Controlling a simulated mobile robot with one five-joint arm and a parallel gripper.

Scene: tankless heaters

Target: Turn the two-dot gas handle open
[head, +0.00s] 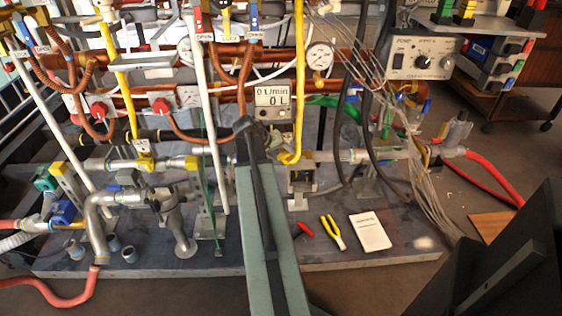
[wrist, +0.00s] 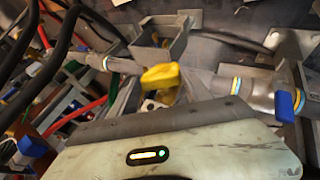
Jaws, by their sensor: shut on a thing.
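In the wrist view a yellow handle (wrist: 160,76) stands near the middle, in front of a grey pipe and bracket. My gripper (wrist: 165,108) fills the lower part of that view as a pale, worn housing with a dark upper edge. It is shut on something. The yellow handle rises right at its edge and appears to be what it holds, but the fingertips are hidden. No dots can be read on the handle. In the head view, my arm hides the gripper; a yellow fitting (head: 288,157) shows just right of the arm's far end.
A blue handle (wrist: 285,105) is on the pipe at right in the wrist view. In the head view, a flow display (head: 272,101) and a round gauge (head: 319,56) stand behind. Cables hang at right. Yellow pliers (head: 333,232) and a white booklet (head: 370,231) lie on the board.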

